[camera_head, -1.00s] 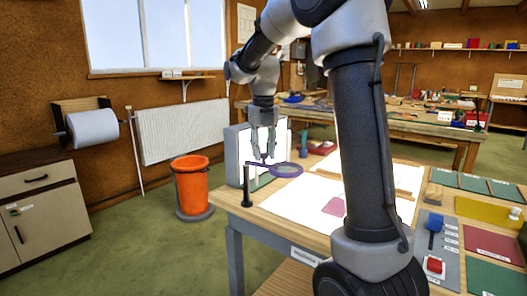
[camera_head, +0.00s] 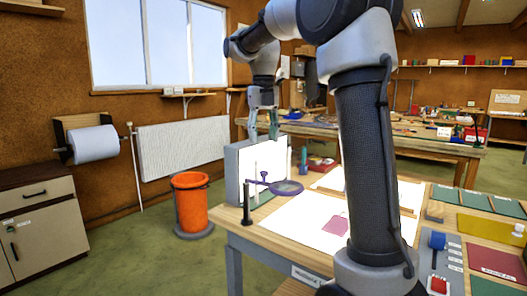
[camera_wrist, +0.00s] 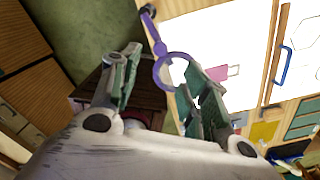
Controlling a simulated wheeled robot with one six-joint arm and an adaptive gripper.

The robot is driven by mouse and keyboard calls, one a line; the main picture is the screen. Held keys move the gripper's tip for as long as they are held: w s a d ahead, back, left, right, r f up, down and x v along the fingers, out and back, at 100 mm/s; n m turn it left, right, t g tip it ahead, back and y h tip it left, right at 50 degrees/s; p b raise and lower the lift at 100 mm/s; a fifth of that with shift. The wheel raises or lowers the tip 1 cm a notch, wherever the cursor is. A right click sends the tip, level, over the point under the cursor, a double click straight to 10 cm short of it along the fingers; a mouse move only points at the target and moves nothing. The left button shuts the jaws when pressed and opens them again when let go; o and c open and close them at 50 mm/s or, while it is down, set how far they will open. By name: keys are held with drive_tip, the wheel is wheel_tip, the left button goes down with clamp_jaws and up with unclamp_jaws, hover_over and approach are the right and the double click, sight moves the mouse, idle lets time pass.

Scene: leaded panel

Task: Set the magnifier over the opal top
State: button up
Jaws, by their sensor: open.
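The magnifier is a purple ring lens (camera_head: 287,187) on a jointed purple arm with an upright knob, carried by a black post (camera_head: 246,203) at the table's left corner. Its ring also shows in the wrist view (camera_wrist: 179,54). My gripper (camera_head: 263,138) is open and empty, pointing down above the magnifier's arm and apart from it. In the wrist view its fingers (camera_wrist: 160,75) stand apart, with the ring beyond them. A pink piece (camera_head: 336,225) lies on the white sheet (camera_head: 290,225), clear of the ring. I cannot tell which piece is the opal top.
A lit white panel box (camera_head: 232,175) stands close behind the magnifier. Green, yellow and dark red sheets (camera_head: 485,229) and a tool tray (camera_head: 440,250) lie at the right. An orange bin (camera_head: 190,203) stands on the floor left of the table.

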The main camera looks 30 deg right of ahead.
drive_tip(key=shift+r, duration=0.6)
drive_tip(key=shift+c, duration=0.5)
